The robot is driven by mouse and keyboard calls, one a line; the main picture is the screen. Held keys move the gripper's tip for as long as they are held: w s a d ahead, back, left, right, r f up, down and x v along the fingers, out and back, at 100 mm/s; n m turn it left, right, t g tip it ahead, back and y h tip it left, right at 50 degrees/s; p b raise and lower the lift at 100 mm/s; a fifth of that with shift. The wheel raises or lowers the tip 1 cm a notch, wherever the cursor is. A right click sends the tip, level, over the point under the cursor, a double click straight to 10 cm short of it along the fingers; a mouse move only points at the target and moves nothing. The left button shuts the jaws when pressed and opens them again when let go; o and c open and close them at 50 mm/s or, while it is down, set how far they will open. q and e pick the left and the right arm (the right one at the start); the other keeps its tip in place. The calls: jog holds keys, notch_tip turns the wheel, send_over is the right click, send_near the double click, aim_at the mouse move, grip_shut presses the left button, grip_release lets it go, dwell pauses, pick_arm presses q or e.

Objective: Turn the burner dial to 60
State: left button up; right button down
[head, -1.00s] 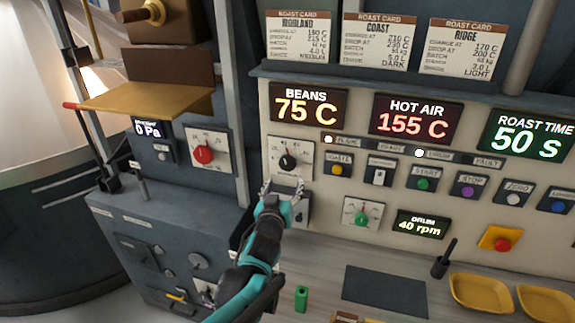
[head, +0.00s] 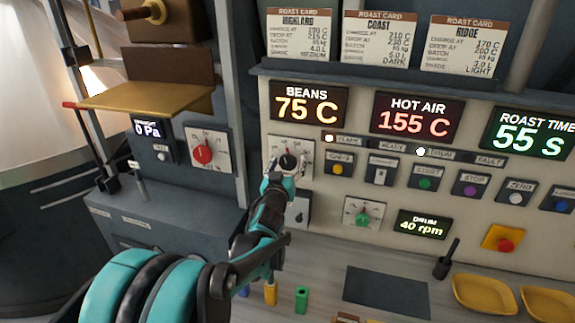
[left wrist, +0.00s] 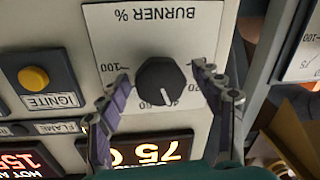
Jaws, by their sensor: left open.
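The burner dial is a black round knob (head: 289,161) on a white plate marked BURNER %. It appears upside down in the left wrist view (left wrist: 160,82). Its pale pointer mark faces the display side, near the middle of the scale; I cannot read its exact value. My left gripper (head: 280,174) is in front of the dial's plate. In the left wrist view my left gripper (left wrist: 163,80) is open, one finger on each side of the knob. A gap shows beside the knob; I cannot tell the depth. My right gripper is not in view.
The BEANS display (head: 308,104) reads 75 C, directly above the dial. The IGNITE button (head: 338,169) is close on its right. A green-knobbed dial (head: 363,218) is lower right, a red-knobbed dial (head: 204,153) further left. Yellow trays (head: 487,294) lie on the counter.

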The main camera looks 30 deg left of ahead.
pick_arm(q)
jog(key=c, duration=1.2)
jog(key=shift+o, duration=0.2)
jog(key=shift+m, duration=0.3)
jog(key=m, duration=0.3)
jog(key=shift+m+t+b, duration=0.4)
jog(key=shift+m+b, duration=0.05)
jog(key=shift+m, duration=1.65)
jog(key=o, duration=1.2)
jog(key=shift+c, duration=0.2)
